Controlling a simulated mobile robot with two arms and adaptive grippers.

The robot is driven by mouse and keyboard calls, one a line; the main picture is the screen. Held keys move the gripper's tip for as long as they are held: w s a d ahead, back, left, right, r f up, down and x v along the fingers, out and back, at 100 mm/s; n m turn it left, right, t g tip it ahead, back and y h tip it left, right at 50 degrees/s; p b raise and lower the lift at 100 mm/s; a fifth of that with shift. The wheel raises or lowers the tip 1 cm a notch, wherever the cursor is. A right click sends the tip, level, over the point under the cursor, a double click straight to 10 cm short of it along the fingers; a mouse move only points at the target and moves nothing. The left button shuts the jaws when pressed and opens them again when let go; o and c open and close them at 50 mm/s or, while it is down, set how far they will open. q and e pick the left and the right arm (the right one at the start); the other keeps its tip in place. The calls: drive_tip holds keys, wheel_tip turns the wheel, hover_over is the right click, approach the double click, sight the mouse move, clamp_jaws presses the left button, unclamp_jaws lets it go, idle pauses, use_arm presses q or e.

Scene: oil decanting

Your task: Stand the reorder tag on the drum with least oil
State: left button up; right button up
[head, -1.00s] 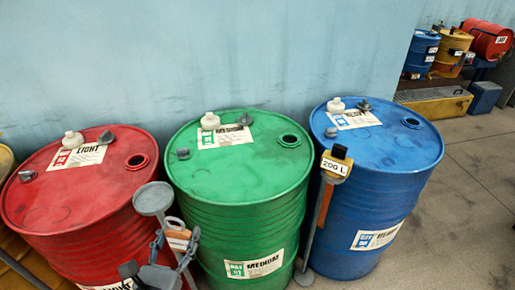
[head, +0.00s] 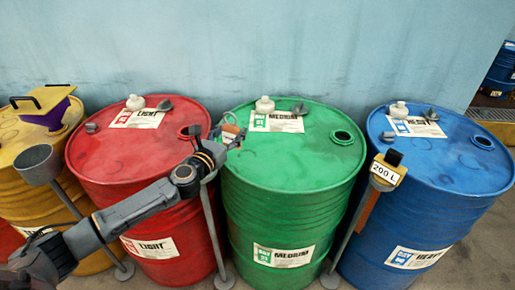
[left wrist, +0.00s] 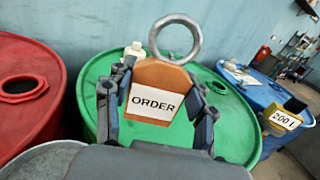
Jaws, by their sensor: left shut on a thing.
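My left gripper (head: 222,140) is shut on the orange reorder tag (left wrist: 163,77), which has a ring on top and a white label reading ORDER. In the head view the tag (head: 231,128) is small and partly hidden by the fingers, at the left edge of the green MEDIUM drum (head: 290,175). I cannot tell whether it touches the drum. The red LIGHT drum (head: 130,160) stands to the left and the blue HEAVY drum (head: 440,165) to the right. A yellow drum (head: 35,140) is at the far left. The oil levels inside are hidden. My right gripper is out of view.
A yellow 200 L post (head: 388,175) stands before the green and blue drums. A grey cup-topped post (head: 38,165) stands at left, another post (head: 213,235) between red and green. White bottles and caps sit on the drum tops. A wall (head: 270,50) is behind.

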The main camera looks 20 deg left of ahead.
use_arm(q)
drive_tip(key=w+d+f, duration=0.1)
drive_tip(key=f, duration=0.1)
drive_tip(key=w+d+f+b, duration=0.1)
drive_tip(key=d+f, duration=0.1)
drive_tip(key=w+d+f+b, duration=0.1)
drive_tip(key=w+d+f, duration=0.1)
drive_tip(key=shift+f, duration=0.2)
drive_tip(key=f+b, duration=0.2)
drive_tip(key=f, duration=0.1)
drive_tip(key=shift+w+d+f, duration=0.1)
drive_tip(key=shift+d+f, duration=0.05)
drive_tip(key=shift+d, duration=0.05)
drive_tip(key=shift+f, duration=0.1)
drive_tip(key=shift+f, duration=0.15)
drive_tip(key=o, duration=1.1)
drive_tip(key=shift+c, duration=0.2)
